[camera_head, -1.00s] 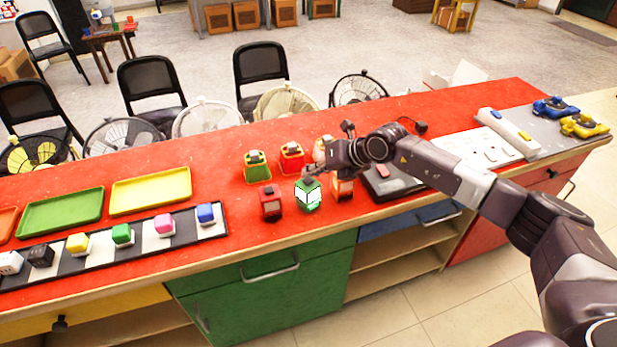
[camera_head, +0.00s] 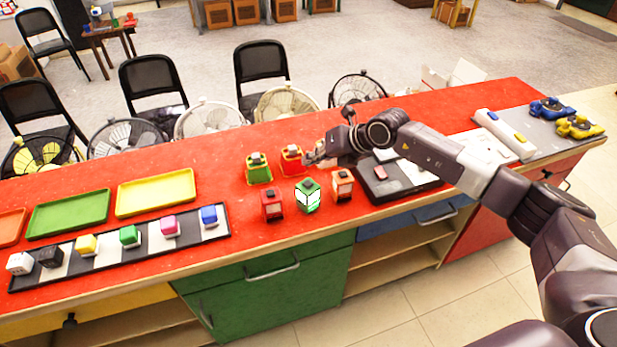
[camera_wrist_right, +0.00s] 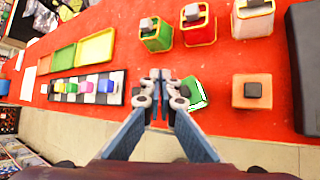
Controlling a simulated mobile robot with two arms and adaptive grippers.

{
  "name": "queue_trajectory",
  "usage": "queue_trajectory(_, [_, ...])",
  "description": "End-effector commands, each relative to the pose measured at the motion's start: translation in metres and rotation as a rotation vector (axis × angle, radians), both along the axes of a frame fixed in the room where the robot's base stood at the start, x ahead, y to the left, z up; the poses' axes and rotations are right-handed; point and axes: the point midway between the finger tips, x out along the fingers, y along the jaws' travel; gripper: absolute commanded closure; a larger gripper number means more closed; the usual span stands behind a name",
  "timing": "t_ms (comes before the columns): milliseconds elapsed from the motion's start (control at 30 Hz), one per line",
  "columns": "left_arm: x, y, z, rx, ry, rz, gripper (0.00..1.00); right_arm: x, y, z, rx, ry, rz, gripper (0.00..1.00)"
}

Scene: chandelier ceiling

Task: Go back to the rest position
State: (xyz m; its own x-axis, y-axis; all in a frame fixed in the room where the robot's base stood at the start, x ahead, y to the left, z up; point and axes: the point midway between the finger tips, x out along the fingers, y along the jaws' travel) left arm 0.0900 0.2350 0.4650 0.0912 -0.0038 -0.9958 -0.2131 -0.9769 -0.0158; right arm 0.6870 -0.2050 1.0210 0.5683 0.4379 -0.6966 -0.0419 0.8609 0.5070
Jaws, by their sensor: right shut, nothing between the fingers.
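My right gripper (camera_head: 311,158) is shut and empty above the red counter (camera_head: 240,225), behind the front lanterns in the head view. In the wrist view its fingertips (camera_wrist_right: 161,76) are together, with nothing between them. My left gripper is out of view.
A green lantern (camera_head: 258,169) and a red lantern (camera_head: 291,158) stand behind. A dark tray (camera_head: 385,192) lies to the right. Coloured cubes sit on a checkered strip (camera_head: 190,236) at left, before a green tray (camera_head: 68,213) and a yellow tray (camera_head: 155,192). Several fans stand beyond the counter.

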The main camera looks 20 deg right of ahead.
Motion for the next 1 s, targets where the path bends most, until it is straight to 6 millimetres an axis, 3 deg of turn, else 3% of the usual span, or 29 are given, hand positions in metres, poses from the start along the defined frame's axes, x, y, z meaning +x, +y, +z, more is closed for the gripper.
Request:
queue_trajectory(567, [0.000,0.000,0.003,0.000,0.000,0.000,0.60,-0.002,0.007,0.005,0.017,-0.002,0.007,1.00])
queue_trajectory(667, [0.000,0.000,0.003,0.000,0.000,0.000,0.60,-0.008,0.037,0.009,0.101,-0.019,0.033,1.00])
queue_trajectory(767, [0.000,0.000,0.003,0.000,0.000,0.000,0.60,-0.022,0.091,0.025,0.283,-0.057,0.067,1.00])
queue_trajectory(833, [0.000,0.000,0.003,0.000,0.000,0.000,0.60,-0.036,0.134,0.049,0.476,-0.092,0.075,1.00])
queue_trajectory(900, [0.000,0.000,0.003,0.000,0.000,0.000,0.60,-0.048,0.163,0.079,0.676,-0.126,0.047,1.00])
queue_trajectory(1000, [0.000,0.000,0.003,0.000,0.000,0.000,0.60,-0.060,0.178,0.119,0.946,-0.160,-0.047,1.00])
